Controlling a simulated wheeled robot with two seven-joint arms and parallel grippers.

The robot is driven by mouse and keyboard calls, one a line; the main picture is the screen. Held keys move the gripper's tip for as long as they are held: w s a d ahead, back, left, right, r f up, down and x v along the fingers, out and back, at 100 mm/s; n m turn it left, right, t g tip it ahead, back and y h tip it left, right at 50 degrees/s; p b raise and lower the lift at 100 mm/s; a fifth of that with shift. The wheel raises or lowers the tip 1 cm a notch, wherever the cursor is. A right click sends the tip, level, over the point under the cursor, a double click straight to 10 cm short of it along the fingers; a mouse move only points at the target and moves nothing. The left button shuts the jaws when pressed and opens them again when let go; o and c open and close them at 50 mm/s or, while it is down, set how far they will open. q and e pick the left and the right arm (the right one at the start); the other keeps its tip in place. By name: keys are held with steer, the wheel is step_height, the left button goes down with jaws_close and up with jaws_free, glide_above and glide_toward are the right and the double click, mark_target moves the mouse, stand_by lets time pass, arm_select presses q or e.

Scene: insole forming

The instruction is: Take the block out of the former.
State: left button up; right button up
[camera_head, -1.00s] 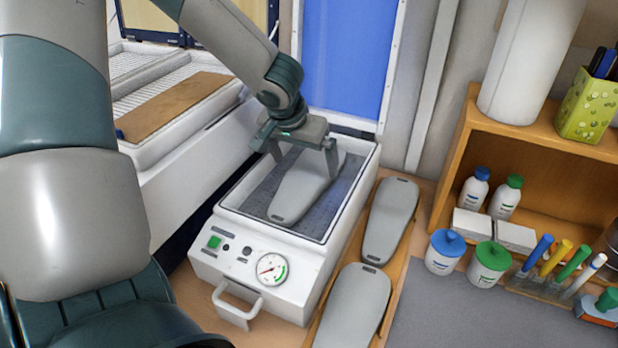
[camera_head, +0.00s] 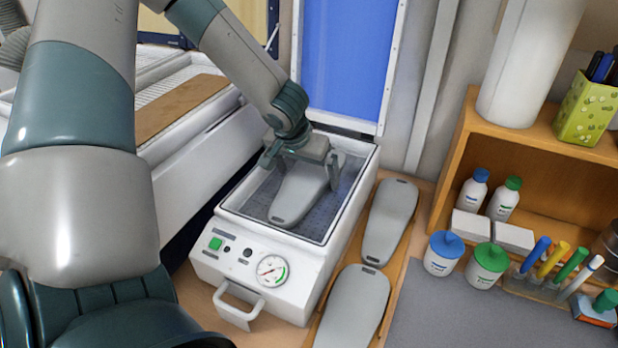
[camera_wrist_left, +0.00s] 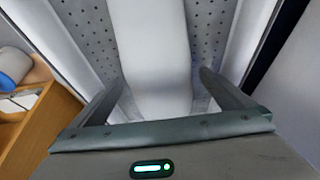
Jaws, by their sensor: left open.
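The grey foot-shaped block (camera_head: 296,198) lies in the open former (camera_head: 282,258), on its dark perforated bed. The former is a white box with a gauge, a green button and a front handle; its blue-lined lid (camera_head: 345,60) stands raised at the back. My left gripper (camera_head: 302,170) is down over the back part of the block, with its fingers apart on either side. In the left wrist view the block (camera_wrist_left: 150,45) runs between the two open fingers, and a gap shows beside each finger. My right gripper is not in view.
Two similar grey blocks lie on the wooden board to the right of the former, one farther back (camera_head: 389,222) and one nearer (camera_head: 353,308). A wooden shelf (camera_head: 455,160) with bottles stands at the right. A white tray unit (camera_head: 190,150) stands at the left.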

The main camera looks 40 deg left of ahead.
mark_target(308, 176)
arm_select(q)
steer(key=shift+f, duration=0.25)
stand_by(0.3)
steer(key=shift+w, duration=0.1)
steer(key=c, duration=1.4)
steer(key=shift+r, duration=0.15)
steer(key=shift+c, duration=0.2)
step_height(308, 176, up, 18)
steer(key=p, duration=0.1)
